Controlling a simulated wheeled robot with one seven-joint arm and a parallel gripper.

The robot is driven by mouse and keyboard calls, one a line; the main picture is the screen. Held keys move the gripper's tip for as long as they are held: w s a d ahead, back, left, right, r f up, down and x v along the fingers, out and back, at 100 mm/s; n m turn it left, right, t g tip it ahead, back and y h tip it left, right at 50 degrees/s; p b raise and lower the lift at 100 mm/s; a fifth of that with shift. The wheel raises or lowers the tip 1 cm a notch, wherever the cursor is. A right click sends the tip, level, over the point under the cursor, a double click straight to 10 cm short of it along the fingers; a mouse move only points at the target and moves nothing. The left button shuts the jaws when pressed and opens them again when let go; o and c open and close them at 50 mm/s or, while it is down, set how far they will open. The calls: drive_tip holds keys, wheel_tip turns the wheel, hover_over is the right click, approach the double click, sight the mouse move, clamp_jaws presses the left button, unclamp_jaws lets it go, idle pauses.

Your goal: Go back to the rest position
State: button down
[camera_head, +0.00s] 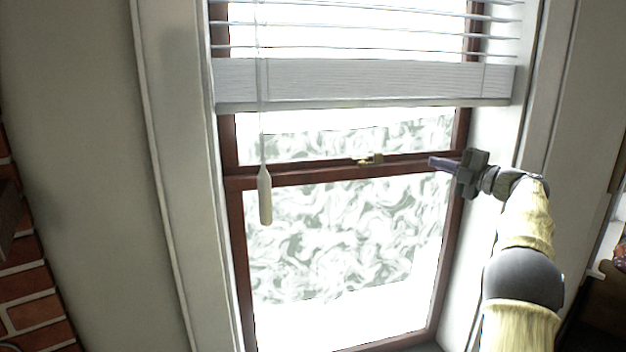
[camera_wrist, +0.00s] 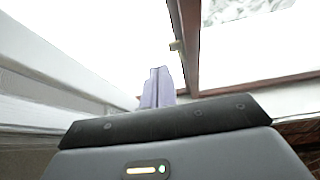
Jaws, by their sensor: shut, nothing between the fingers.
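My gripper (camera_head: 434,162) is raised in front of the window at the right side of its middle rail. Its purple fingers point left along the rail in the head view. In the wrist view the fingers (camera_wrist: 158,88) are together with nothing between them. A small brass latch (camera_head: 370,159) sits on the middle rail, left of the fingertips and apart from them in the picture. How far the fingers are from the window frame I cannot tell exactly.
The brown-framed window (camera_head: 236,215) has a white blind (camera_head: 370,82) across its upper part. A cord with a pale pull (camera_head: 265,195) hangs at the left. Brickwork (camera_head: 34,312) stands at the lower left. White trim (camera_head: 181,180) borders the window. The wall at left is bare.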

drive_tip(key=s+a+f+m+g+h, duration=0.1)
drive_tip(key=s+a+f+m+h, duration=0.35)
drive_tip(key=f+m+h, duration=0.4)
drive_tip(key=s+a+f+m+g+h, duration=0.1)
drive_tip(key=s+a+f+m+h, duration=0.35)
drive_tip(key=f+m, duration=0.75)
drive_tip(key=s+a+f+m+g, duration=0.1)
drive_tip(key=s+a+f+g, duration=0.2)
drive_tip(key=s, duration=0.6)
drive_tip(key=s+a+f+m+g, duration=0.2)
drive_tip(key=s+a+f, duration=0.3)
drive_tip(key=s, duration=0.4)
drive_tip(key=s+a+f+m+g+y, duration=0.1)
drive_tip(key=s+a+f+g, duration=0.3)
drive_tip(key=s, duration=0.6)
drive_tip(key=shift+a+f+m+g, duration=0.35)
drive_tip(key=shift+f+g, duration=0.15)
drive_tip(key=shift+f, duration=0.35)
drive_tip(key=shift+s+d, duration=0.15)
drive_tip(key=shift+s, duration=0.05)
